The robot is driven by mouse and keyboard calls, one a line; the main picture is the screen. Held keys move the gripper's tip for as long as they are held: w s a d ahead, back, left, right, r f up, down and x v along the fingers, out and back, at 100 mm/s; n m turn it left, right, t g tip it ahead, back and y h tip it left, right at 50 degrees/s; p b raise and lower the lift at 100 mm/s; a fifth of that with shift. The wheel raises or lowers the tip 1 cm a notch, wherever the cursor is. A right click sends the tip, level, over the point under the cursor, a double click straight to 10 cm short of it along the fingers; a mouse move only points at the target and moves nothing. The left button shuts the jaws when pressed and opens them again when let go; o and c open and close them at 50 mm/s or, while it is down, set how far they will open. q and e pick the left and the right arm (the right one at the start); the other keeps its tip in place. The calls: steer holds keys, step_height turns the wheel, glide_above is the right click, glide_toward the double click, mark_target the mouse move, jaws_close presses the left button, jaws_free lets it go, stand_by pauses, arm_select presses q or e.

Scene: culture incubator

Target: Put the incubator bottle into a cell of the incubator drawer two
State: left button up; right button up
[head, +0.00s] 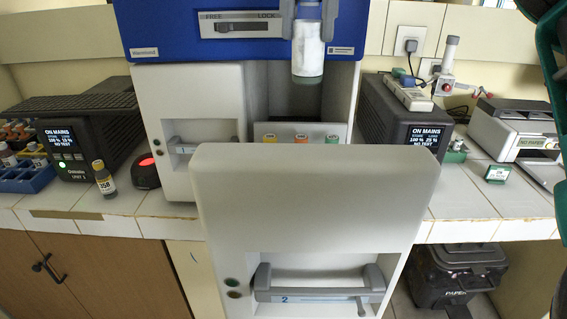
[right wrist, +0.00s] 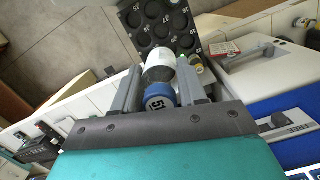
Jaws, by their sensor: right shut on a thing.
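My right gripper (head: 308,18) is shut on the incubator bottle (head: 307,58), which has a white label and a grey-green lower end. It holds the bottle upright, in front of the incubator's blue upper panel and above the open drawer. In the right wrist view the bottle's blue cap (right wrist: 160,98), marked 51, sits between the two grey fingers. Incubator drawer two (head: 315,195) is pulled out, with a 2 by its handle. Its dark rack (right wrist: 147,42) with round, numbered cells shows in the right wrist view, and several visible cells look empty. My left gripper is not in view.
Bottles with green and orange caps (head: 301,139) stand in a row behind the drawer front. A closed drawer (head: 195,110) is at the left. A loose bottle (head: 104,180) and a red-lit device (head: 145,172) stand on the counter. A small green box (head: 497,174) lies at right.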

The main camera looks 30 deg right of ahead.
mark_target(307, 84)
steer(key=shift+w+f, duration=0.25)
steer(key=shift+f, duration=0.35)
steer(key=shift+w+f, duration=0.25)
steer(key=shift+f, duration=0.3)
steer(key=f, duration=0.2)
steer(key=s+f, duration=0.1)
steer(key=f, duration=0.1)
steer(key=shift+s, duration=0.2)
steer(key=shift+w+f, duration=0.15)
steer(key=shift+f, duration=0.55)
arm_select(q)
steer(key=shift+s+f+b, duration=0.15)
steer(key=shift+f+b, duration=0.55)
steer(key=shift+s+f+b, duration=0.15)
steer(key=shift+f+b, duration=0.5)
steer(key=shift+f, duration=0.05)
arm_select(e)
steer(key=shift+f, duration=9.6)
